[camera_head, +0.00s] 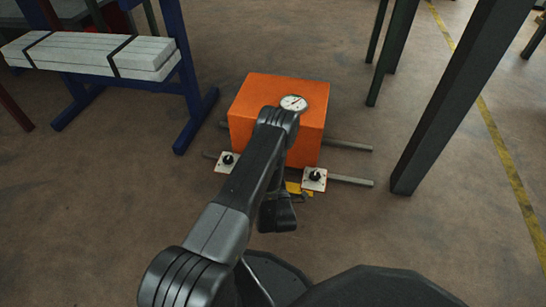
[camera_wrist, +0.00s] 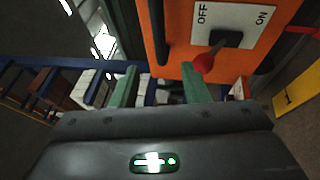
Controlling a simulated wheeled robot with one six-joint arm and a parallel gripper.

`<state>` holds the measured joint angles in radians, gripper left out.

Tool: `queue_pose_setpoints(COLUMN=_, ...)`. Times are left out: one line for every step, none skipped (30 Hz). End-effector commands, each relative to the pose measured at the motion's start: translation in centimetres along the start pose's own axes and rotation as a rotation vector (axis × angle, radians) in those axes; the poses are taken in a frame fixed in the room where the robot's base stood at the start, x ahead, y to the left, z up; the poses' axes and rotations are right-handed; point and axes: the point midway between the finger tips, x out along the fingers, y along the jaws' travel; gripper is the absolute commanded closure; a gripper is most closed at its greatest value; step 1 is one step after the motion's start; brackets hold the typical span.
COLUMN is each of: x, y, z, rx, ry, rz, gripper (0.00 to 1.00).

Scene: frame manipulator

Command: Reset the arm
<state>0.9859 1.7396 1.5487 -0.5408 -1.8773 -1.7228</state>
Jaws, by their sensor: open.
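My gripper (camera_wrist: 160,73) shows in the wrist view with its two green fingers spread apart and nothing between them. An orange box (camera_head: 278,88) stands on the floor ahead in the head view. Its side fills the upper right of the wrist view (camera_wrist: 173,30). A white OFF/ON plate (camera_wrist: 235,22) on it carries a switch lever with a red tip (camera_wrist: 204,63), slanting toward the OFF side. The right finger is just below the red tip; I cannot tell if they touch. In the head view my arm (camera_head: 255,165) reaches toward the box and hides part of it; the fingers are not clear there.
A blue rack (camera_head: 185,60) with pale beams (camera_head: 90,52) stands left, a dark post (camera_head: 455,100) right.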

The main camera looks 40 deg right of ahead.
Motion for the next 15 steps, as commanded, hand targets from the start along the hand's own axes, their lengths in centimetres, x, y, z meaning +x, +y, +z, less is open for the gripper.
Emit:
queue_pose_setpoints(x=-0.25, y=0.05, z=0.0, rx=0.0, ry=-0.001, rz=0.0, gripper=0.59)
queue_pose_setpoints(x=-0.34, y=0.04, z=-0.01, rx=0.0, ry=-0.001, rz=0.0, gripper=0.59)
queue_pose_setpoints(x=-0.4, y=0.03, z=-0.02, rx=0.0, ry=0.0, rz=0.001, gripper=0.59)
queue_pose_setpoints(x=-0.43, y=0.02, z=-0.02, rx=0.0, ry=0.0, rz=0.001, gripper=0.59)
queue_pose_setpoints(x=-0.44, y=0.01, z=-0.03, rx=0.0, ry=0.0, rz=0.001, gripper=0.59)
queue_pose_setpoints(x=-0.43, y=0.0, z=-0.03, rx=0.0, ry=0.0, rz=0.001, gripper=0.59)
queue_pose_setpoints(x=-0.43, y=0.0, z=-0.03, rx=0.0, ry=0.0, rz=0.001, gripper=0.59)
queue_pose_setpoints(x=-0.42, y=-0.01, z=-0.03, rx=0.0, ry=0.0, rz=0.001, gripper=0.59)
queue_pose_setpoints(x=-0.42, y=-0.01, z=-0.03, rx=0.0, ry=0.0, rz=0.001, gripper=0.59)
queue_pose_setpoints(x=-0.41, y=-0.01, z=-0.03, rx=0.0, ry=0.0, rz=0.001, gripper=0.59)
queue_pose_setpoints(x=-0.39, y=-0.01, z=-0.03, rx=0.0, ry=0.0, rz=0.001, gripper=0.59)
queue_pose_setpoints(x=-0.32, y=-0.02, z=-0.03, rx=-0.001, ry=0.0, rz=0.001, gripper=0.59)
queue_pose_setpoints(x=-0.22, y=-0.03, z=-0.03, rx=-0.001, ry=0.001, rz=0.001, gripper=0.59)
queue_pose_setpoints(x=-0.07, y=-0.05, z=-0.03, rx=-0.001, ry=0.001, rz=0.001, gripper=0.59)
queue_pose_setpoints(x=0.21, y=-0.08, z=-0.04, rx=-0.001, ry=0.002, rz=0.002, gripper=0.59)
